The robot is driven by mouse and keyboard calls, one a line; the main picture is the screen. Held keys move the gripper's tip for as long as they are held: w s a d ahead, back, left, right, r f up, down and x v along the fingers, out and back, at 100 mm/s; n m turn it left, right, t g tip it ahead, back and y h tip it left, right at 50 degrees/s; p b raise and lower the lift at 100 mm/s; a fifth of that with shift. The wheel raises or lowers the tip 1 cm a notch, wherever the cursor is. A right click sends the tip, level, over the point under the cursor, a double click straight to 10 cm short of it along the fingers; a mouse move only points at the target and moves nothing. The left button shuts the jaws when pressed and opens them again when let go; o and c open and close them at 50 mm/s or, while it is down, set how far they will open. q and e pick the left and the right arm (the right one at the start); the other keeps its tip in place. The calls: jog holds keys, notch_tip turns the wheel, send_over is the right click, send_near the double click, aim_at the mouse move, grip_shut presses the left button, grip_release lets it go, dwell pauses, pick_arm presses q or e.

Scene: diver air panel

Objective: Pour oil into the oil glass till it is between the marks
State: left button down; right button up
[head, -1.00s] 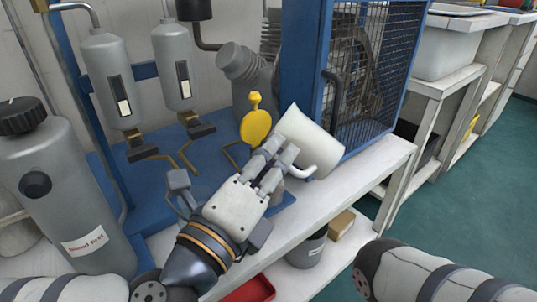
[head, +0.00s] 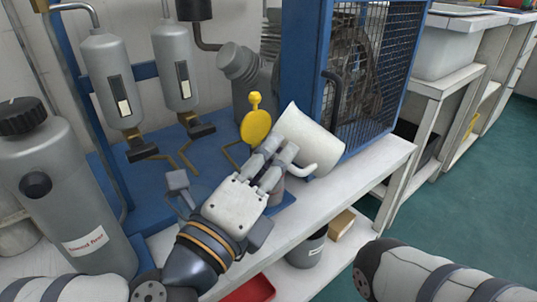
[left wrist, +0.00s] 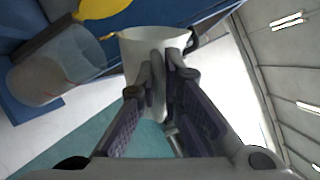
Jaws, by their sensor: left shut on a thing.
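A white jug (head: 312,138) is in my left gripper (head: 276,160), whose fingers are shut on its handle. The jug is tilted, held close in front of the blue cage. It also shows in the left wrist view (left wrist: 150,60), with the handle between the fingers. A clear glass cylinder (left wrist: 55,65), apparently the oil glass, stands beside the jug in the wrist view. In the head view my gripper mostly hides it. A yellow round lid (head: 255,126) stands up near the glass. My right gripper is out of view.
A blue-framed mesh cage (head: 365,75) stands right behind the jug. Two grey canisters (head: 108,78) with valves hang at the back left. A large grey bottle (head: 55,190) stands at the left. The white bench edge (head: 350,195) is clear toward the right.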

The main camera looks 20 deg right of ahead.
pick_arm(q)
jog(key=shift+r+n, duration=0.25)
jog(key=shift+n, duration=0.35)
dwell(1.9)
jog(key=m, duration=0.2)
jog(key=f+m, duration=0.1)
jog(key=shift+s+d+f+m, duration=0.15)
jog(key=shift+f+m, duration=0.05)
jog(key=shift+m, duration=0.2)
jog(key=shift+s+d+r+m+g+h+p, duration=0.1)
jog(key=shift+r+m+g+h+p, duration=0.15)
jog(key=shift+m, duration=0.35)
jog(key=shift+d+r+m+g+h+p, duration=0.15)
jog(key=shift+r+m+p, duration=0.2)
jog(key=shift+m, duration=0.25)
jog(key=shift+a+f, duration=0.1)
jog(key=shift+f, duration=0.15)
jog(key=shift+s+d+f+m, duration=0.3)
jog(key=shift+s+d+m, duration=0.1)
jog(key=shift+m, duration=0.6)
